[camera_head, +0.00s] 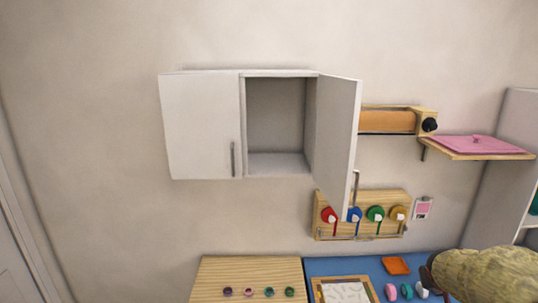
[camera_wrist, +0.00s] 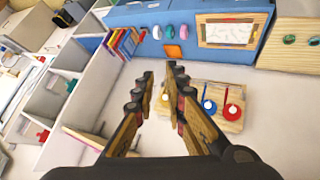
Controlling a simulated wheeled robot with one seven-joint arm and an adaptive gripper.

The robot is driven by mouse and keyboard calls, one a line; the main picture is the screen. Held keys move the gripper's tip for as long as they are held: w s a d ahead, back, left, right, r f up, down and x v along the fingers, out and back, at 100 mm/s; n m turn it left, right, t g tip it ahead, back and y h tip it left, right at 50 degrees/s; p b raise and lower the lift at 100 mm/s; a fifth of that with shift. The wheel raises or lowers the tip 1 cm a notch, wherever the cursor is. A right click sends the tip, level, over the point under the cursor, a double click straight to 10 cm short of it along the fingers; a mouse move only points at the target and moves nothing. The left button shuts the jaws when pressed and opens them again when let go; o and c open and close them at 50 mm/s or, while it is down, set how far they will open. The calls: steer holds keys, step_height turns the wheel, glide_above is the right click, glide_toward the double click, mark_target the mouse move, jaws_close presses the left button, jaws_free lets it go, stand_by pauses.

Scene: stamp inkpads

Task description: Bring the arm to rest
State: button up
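My gripper (camera_wrist: 163,72) shows in the wrist view, with two wooden-looking, dark-jointed fingers. The fingers are apart and nothing is held between them. The wrist view is turned over, with the desk at the top and the wall rack below it. The gripper points toward the wall and the desk edge and seems to touch nothing.
A white wall cabinet (camera_head: 200,127) has its right door (camera_head: 338,145) swung out and an empty open compartment. A rack (camera_head: 360,229) with coloured discs hangs below. A blue desk (camera_head: 335,266) holds an orange piece (camera_head: 396,265). Grey shelving (camera_wrist: 68,85) stands left in the wrist view.

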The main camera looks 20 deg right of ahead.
steer(key=s+a+f+n+y+b, duration=0.1)
steer(key=s+a+f+b, duration=0.3)
steer(key=a, duration=1)
steer(key=s+a+f+n+y+b, duration=0.2)
steer(key=s+a+f+y+b, duration=0.1)
steer(key=a+f+b, duration=0.4)
steer(key=s+a+f+n+y+b, duration=0.2)
steer(key=s+a+f+b, duration=0.3)
steer(key=a, duration=1.6)
steer(key=f+y+b, duration=0.1)
steer(key=b, duration=0.4)
steer(key=shift+s+a+f+b, duration=0.2)
steer(key=shift+s+a+b, duration=0.1)
steer(key=shift+a+b, duration=0.1)
